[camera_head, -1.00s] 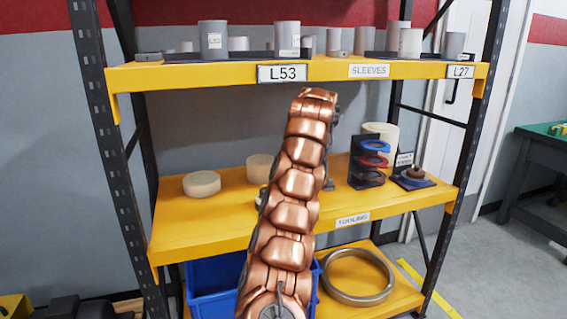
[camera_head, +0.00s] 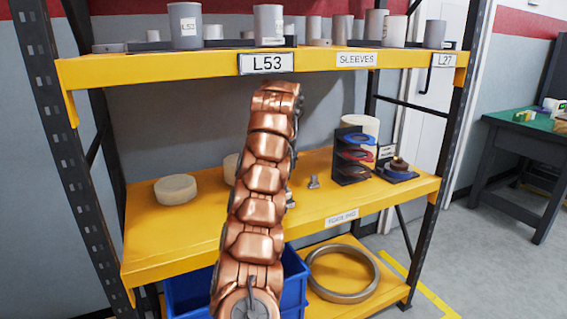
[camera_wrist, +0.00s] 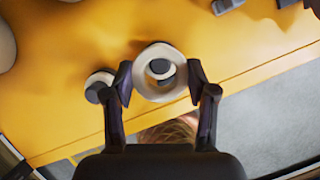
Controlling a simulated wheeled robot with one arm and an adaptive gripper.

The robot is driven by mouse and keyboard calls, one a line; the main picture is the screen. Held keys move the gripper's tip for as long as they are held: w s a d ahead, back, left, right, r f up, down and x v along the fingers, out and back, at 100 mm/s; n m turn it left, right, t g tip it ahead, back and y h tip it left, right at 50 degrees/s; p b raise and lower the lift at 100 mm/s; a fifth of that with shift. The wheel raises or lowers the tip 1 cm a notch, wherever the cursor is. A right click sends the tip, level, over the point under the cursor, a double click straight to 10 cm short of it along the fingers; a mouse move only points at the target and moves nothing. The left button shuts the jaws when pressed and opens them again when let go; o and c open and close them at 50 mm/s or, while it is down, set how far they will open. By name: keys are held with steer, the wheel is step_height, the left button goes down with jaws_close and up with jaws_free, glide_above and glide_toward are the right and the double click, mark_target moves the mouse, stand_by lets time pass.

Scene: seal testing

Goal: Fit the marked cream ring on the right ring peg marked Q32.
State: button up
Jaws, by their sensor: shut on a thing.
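In the wrist view my gripper (camera_wrist: 160,80) is shut on a cream ring (camera_wrist: 145,84), one finger on each side. A dark grey round peg top (camera_wrist: 160,67) shows through the ring's hole. I cannot tell whether the ring is around the peg or above it. To the left, close to the left finger, is a second pale round piece (camera_wrist: 96,78) with a dark round top. No mark on the ring and no Q32 label can be read. In the head view my arm hides the gripper, the held ring and the pegs.
The yellow middle shelf (camera_head: 150,240) bears a cream disc (camera_head: 176,189), another partly behind my arm, and a small grey piece (camera_head: 313,182). A black rack (camera_head: 345,170) with blue and red rings stands right. The upper shelf (camera_head: 200,66) overhangs. A blue bin (camera_head: 190,290) is below.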

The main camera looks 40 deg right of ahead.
steer(key=shift+a+f, duration=0.1)
steer(key=shift+f, duration=0.25)
steer(key=shift+f+b, duration=1.15)
steer(key=shift+f, duration=0.2)
steer(key=shift+f+b, duration=1.2)
steer(key=shift+f, duration=0.65)
steer(key=o, duration=1.2)
step_height(320, 180, up, 7)
steer(key=p, duration=0.7)
steer(key=shift+r, duration=0.1)
steer(key=shift+s, duration=0.1)
